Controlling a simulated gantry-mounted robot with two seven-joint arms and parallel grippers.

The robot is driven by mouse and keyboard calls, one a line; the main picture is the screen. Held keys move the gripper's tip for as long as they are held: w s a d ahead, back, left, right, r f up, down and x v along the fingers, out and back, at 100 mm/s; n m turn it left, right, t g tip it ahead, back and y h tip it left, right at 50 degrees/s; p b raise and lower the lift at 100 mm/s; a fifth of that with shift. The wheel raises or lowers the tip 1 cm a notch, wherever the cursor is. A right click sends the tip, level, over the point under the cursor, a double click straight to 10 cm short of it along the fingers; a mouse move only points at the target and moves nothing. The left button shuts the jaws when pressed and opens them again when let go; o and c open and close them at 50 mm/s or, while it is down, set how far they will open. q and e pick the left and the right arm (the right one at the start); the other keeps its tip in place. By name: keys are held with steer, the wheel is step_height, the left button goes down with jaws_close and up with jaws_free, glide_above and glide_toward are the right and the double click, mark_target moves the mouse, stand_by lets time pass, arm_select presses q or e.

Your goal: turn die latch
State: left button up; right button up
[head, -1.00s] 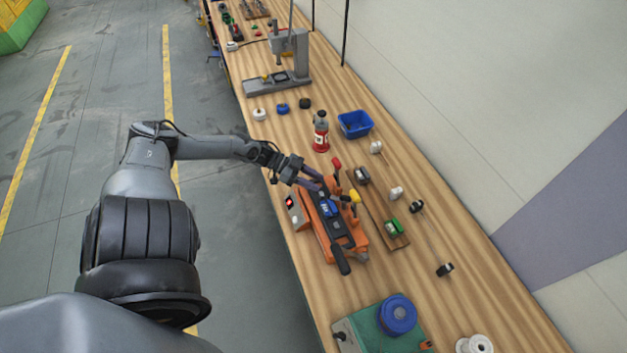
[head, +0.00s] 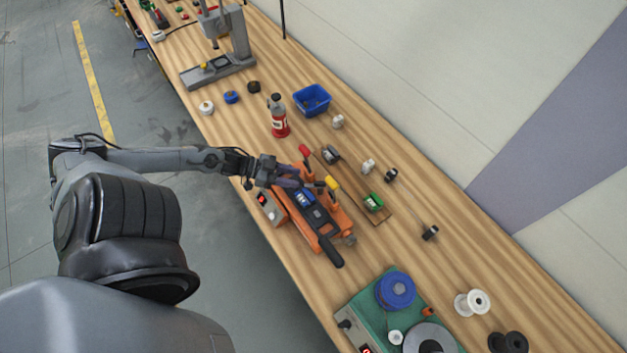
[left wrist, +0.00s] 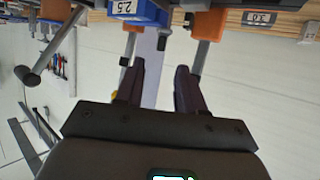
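The orange die machine (head: 343,221) stands on the bench with a blue die block (head: 305,198) in it; the left wrist view shows this block, labelled 2.5, at the top (left wrist: 138,12). A red-tipped handle (head: 304,149) and a yellow-tipped handle (head: 332,183) stand up from the machine. A black lever (head: 331,252) points toward the front. My left gripper (head: 304,184) is over the machine's rear part, near both handles. In the left wrist view its two dark fingers (left wrist: 160,78) are apart with nothing seen between them. Contact with a handle cannot be told. My right gripper is not in view.
A red bottle (head: 279,118) and blue bin (head: 312,99) stand behind. A green unit with a blue spool (head: 396,290) is in front.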

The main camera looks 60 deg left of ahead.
mark_target(313, 185)
arm_select(q)
steer(key=shift+b+x, duration=0.45)
steer(key=shift+x, duration=3.4)
steer(key=shift+a, duration=0.1)
jaws_close()
